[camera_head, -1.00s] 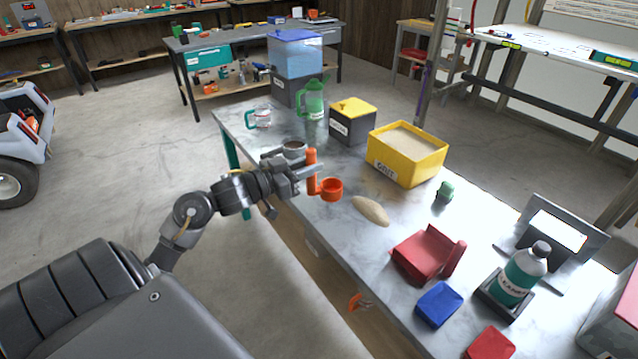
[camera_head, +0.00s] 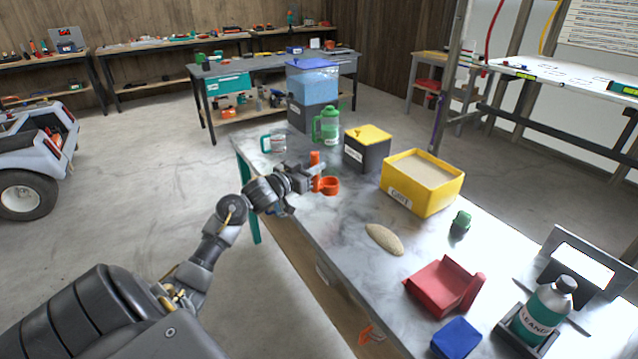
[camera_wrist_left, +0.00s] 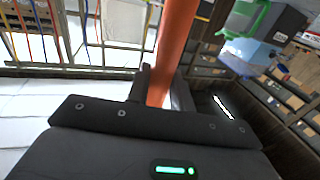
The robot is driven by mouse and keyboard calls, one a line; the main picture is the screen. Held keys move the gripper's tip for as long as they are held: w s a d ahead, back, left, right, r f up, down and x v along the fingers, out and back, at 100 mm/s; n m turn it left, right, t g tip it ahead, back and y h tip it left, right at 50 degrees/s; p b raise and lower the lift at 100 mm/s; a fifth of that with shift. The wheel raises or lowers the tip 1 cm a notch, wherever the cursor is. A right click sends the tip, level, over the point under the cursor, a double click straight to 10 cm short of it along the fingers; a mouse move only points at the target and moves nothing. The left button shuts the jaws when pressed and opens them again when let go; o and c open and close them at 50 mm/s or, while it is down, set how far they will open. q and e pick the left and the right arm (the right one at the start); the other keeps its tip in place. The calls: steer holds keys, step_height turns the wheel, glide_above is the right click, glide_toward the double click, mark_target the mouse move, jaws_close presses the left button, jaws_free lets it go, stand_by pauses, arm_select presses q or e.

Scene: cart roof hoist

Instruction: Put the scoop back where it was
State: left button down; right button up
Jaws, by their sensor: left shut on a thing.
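The orange scoop (camera_head: 329,186) is upright in my left gripper (camera_head: 312,178), with its round cup toward the right. My left gripper is shut on the scoop's handle, over the left edge of the metal bench (camera_head: 345,215). In the left wrist view the orange handle (camera_wrist_left: 172,50) stands between the fingers (camera_wrist_left: 160,88). A yellow bin labelled GRIT (camera_head: 398,197), filled with pale grit, stands on the bench to the right of the scoop. A sand-coloured pile (camera_head: 384,238) lies on the bench in front of the bin. My right gripper is not in view.
A grey box with a yellow lid (camera_head: 368,150), a green jug (camera_head: 327,125) and a clear mug (camera_head: 273,143) stand farther back. A red dustpan-like piece (camera_head: 443,283), a blue block (camera_head: 456,338) and a cleaner bottle (camera_head: 545,312) are nearer. Bare bench lies around the pile.

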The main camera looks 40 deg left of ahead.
arm_select(q)
steer(key=w+a+f, duration=0.1)
steer(key=w+f, duration=0.2)
steer(key=f, duration=0.4)
steer(key=shift+f, duration=0.1)
steer(key=c, duration=1.2)
jaws_free()
steer(key=shift+f, duration=0.1)
steer(key=shift+c, duration=0.2)
steer(key=s, duration=1.2)
steer(key=shift+a, duration=0.2)
